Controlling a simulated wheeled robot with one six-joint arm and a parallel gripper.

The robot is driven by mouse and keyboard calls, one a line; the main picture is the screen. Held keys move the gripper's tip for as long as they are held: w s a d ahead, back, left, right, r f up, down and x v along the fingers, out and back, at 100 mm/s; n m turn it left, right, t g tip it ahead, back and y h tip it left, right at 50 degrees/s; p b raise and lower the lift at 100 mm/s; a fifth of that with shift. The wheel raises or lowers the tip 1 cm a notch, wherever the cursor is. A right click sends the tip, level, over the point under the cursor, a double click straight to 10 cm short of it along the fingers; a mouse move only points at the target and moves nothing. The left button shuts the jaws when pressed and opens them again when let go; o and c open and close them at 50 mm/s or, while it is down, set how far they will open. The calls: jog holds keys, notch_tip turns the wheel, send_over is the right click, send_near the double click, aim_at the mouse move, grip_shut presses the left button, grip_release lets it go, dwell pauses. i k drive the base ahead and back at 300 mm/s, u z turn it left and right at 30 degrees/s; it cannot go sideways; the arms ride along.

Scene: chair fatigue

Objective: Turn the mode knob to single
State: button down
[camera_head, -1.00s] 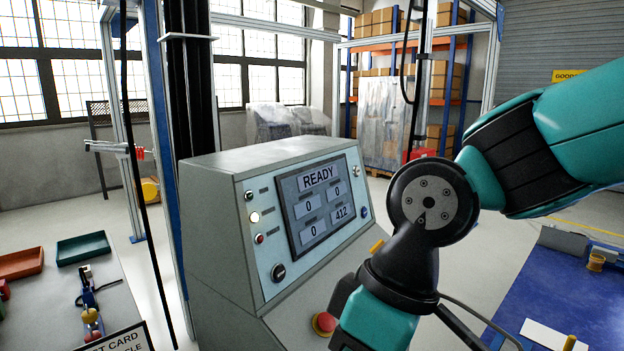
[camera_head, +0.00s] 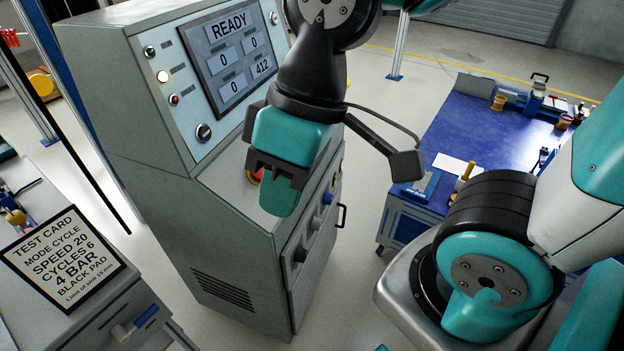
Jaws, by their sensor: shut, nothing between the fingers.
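The grey control cabinet (camera_head: 130,110) stands left of centre with its screen (camera_head: 232,50) reading READY, zeros and 412. A black knob (camera_head: 203,132) with a pale mark sits on its panel, below the small buttons; its label is too small to read. More dark knobs (camera_head: 300,254) are on the lower front face, also unreadable, so I cannot tell which one is the mode knob. My gripper (camera_head: 280,190) is shut and empty, pointing down in front of the cabinet, apart from the panel knob. It partly hides the red stop button (camera_head: 255,177).
A test card (camera_head: 62,258) reading MODE CYCLE, SPEED 20, CYCLES 6, 4 BAR, BLACK PAD stands on the left bench (camera_head: 95,325). A blue-topped workbench (camera_head: 465,135) with tools is at right. Grey floor (camera_head: 385,105) lies open between the cabinet and that bench.

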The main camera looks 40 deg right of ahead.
aim_at(302, 255)
jog(key=u, duration=2.1)
jog(key=k, duration=1.35)
jog(key=z, duration=2)
